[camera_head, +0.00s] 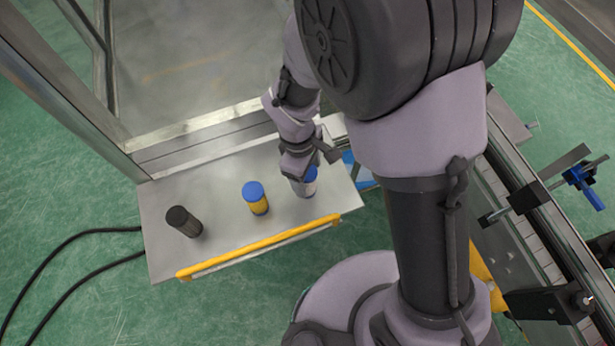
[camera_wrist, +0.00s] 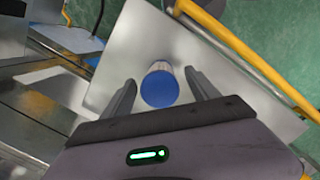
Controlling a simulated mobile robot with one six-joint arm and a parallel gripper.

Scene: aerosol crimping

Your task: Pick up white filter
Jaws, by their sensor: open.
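The white filter (camera_head: 306,187) stands upright with a blue cap at the right end of the metal table. My gripper (camera_head: 308,172) is over it, and the arm hides part of it in the head view. In the wrist view the filter's blue top (camera_wrist: 160,88) shows between the two open fingers of my gripper (camera_wrist: 160,93), with visible gaps on both sides. Its pale side shows just beyond the cap.
A yellow filter with a blue cap (camera_head: 255,198) and a black filter (camera_head: 184,221) stand to the left on the metal table (camera_head: 225,232). A yellow rail (camera_head: 260,245) runs along the table's front edge. A metal frame (camera_head: 75,95) rises behind. A conveyor (camera_head: 535,235) is at right.

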